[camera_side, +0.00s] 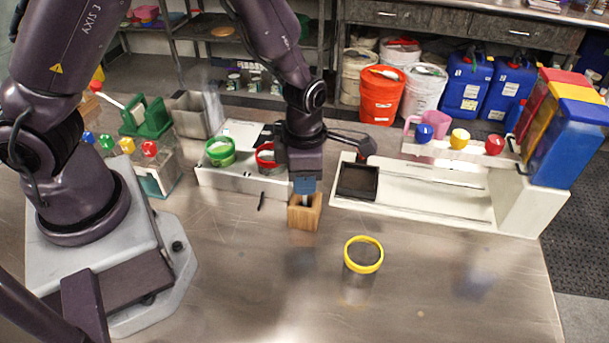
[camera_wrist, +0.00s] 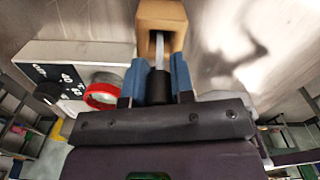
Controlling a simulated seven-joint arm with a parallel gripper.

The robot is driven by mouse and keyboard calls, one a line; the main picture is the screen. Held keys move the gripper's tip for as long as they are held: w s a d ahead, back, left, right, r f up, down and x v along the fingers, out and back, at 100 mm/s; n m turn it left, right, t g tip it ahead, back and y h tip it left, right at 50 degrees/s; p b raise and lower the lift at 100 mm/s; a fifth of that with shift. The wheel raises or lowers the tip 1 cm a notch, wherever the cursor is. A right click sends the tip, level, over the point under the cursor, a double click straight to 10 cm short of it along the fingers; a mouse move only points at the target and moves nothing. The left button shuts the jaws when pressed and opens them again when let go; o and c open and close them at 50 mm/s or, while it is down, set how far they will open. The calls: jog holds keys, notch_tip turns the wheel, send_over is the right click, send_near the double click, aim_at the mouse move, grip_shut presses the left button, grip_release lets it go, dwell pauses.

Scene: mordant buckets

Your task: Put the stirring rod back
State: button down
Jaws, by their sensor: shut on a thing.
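My gripper (camera_side: 305,185) is shut on the stirring rod (camera_side: 306,200) and points down over the wooden block (camera_side: 304,217). In the wrist view, the blue fingers of my gripper (camera_wrist: 160,78) stand on both sides of the rod's black handle (camera_wrist: 159,90). The rod's pale shaft (camera_wrist: 160,48) runs from the handle to the opening in the wooden block (camera_wrist: 162,13). Its lower end appears to be inside the opening, but how deep it sits is hidden.
A clear, yellow-rimmed bucket (camera_side: 363,268) stands on the bare table front. Green-rimmed (camera_side: 220,151) and red-rimmed (camera_side: 267,158) buckets sit on a white unit behind left. A white dispenser stand (camera_side: 460,205) with a dark square pad (camera_side: 357,181) is at right.

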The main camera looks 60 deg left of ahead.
jog(key=shift+f, duration=0.15)
jog(key=c, duration=1)
grip_release()
